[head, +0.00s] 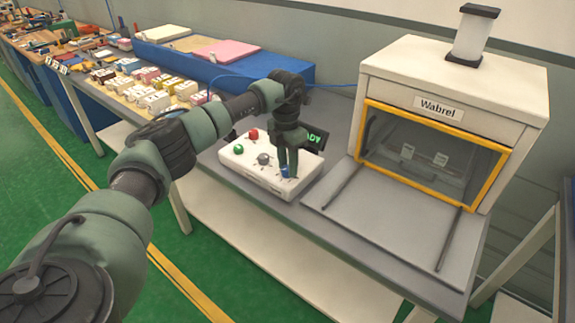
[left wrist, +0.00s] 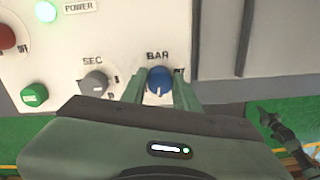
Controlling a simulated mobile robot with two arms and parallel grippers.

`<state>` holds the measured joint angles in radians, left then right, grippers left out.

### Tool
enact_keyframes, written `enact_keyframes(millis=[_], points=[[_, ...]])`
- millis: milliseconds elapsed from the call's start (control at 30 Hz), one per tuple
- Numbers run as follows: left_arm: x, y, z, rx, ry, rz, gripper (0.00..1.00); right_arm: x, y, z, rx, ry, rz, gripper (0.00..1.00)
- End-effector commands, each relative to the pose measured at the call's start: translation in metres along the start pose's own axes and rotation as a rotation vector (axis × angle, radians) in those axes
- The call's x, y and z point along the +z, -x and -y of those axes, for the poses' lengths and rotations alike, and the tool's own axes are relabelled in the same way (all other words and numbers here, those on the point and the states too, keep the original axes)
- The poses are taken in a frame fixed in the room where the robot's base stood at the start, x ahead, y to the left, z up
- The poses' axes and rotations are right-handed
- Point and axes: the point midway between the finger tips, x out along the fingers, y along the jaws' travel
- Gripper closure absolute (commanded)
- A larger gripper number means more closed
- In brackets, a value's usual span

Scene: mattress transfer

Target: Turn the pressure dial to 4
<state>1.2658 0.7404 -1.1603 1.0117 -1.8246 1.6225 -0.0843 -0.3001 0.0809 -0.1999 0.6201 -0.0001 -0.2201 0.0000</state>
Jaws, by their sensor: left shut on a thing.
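The pressure dial is a blue knob (left wrist: 160,80) marked BAR on a white control box (head: 240,163). In the left wrist view it sits between the two fingers of my left gripper (left wrist: 160,92), with a white pointer line toward the bottom of the picture. The scale numbers around it are too hidden or small to read. In the head view my left gripper (head: 288,172) points down and is shut on the blue knob (head: 285,171).
A Wabrel machine (head: 450,100) with a yellow-framed window is at the right.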

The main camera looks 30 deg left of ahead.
Motion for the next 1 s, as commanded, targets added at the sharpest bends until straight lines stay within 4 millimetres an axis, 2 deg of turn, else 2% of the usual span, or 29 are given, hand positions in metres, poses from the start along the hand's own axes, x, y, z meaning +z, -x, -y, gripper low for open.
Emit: enact_keyframes(millis=[500, 1000], points=[[0.0012, 0.0012, 0.0010, 0.002, -0.441, -0.015, 1.00, 0.0005, -0.0060, 0.0004, 0.000, 0.000, 0.000, 1.00], [0.0011, 0.0016, 0.0014, 0.002, -0.618, -0.022, 1.00, 0.0004, -0.0077, 0.0013, -0.001, -0.001, 0.000, 1.00]])
